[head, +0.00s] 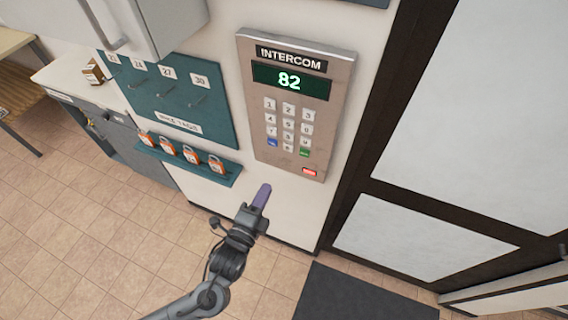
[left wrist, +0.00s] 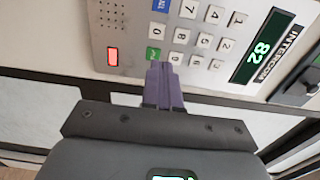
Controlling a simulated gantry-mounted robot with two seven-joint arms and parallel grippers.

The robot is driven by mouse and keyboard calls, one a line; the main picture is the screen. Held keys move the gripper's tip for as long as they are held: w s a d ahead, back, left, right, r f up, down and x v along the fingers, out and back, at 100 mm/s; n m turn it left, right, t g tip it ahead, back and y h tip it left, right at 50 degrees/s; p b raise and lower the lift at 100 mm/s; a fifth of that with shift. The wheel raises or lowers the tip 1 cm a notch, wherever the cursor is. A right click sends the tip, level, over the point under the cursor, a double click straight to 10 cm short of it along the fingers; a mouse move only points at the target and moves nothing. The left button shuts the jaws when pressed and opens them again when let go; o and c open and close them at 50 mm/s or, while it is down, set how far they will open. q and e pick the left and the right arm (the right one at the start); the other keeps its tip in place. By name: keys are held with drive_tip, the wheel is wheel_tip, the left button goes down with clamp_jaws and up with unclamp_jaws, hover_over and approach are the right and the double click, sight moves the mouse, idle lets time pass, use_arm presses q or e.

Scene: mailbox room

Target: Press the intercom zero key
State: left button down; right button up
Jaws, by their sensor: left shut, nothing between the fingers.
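The intercom (head: 295,110) is a beige wall panel whose green display (head: 290,81) reads 82. Its zero key (head: 288,147) is in the bottom row, between a blue key (head: 272,142) and a green key (head: 304,152). In the left wrist view the panel appears turned, with the zero key (left wrist: 157,33) beside the green key (left wrist: 153,54). My left gripper (head: 264,190) has purple fingers, shut and empty, below the keypad in the head view. In the left wrist view its fingertips (left wrist: 164,66) appear beside the green and 9 keys. I cannot tell whether they touch the panel.
A red lit button (head: 309,171) is at the panel's lower right. A dark-framed door (head: 450,110) is to the right. A dark mat (head: 360,295) lies on the tiled floor.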

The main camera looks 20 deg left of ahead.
use_arm(q)
drive_tip(key=shift+f, duration=0.35)
drive_tip(key=shift+w, duration=0.15)
drive_tip(key=p, duration=0.1)
approach(288, 148)
drive_tip(key=w, duration=0.7)
drive_tip(key=shift+a, duration=0.1)
idle(0.4)
